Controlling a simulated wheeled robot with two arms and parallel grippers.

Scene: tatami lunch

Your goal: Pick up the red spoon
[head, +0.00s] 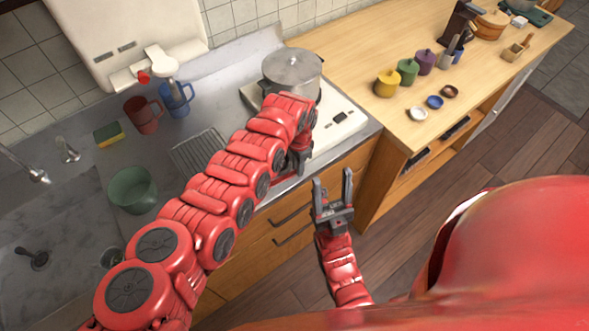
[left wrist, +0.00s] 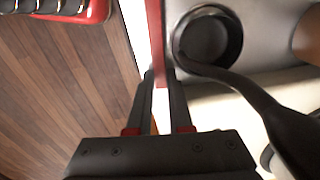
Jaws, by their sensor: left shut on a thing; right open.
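The red spoon shows in the left wrist view as a narrow red strip (left wrist: 156,40) running from the top edge down between the fingers. Its far end is out of frame. My left gripper (left wrist: 160,76) is shut on it, one dark finger on each side. In the head view my left gripper (head: 298,160) is at the front edge of the counter, below the pot, mostly covered by its own arm; I cannot make out the spoon there. My right gripper (head: 332,184) is open and empty, above the floor in front of the drawers.
A black ladle-like utensil (left wrist: 262,105) lies just right of the fingers. A lidded pot (head: 292,72) stands on the white stove (head: 340,122). Red (head: 143,115) and blue (head: 176,98) mugs and a green bowl (head: 133,190) are left. Colored jars (head: 408,71) stand on the wooden counter.

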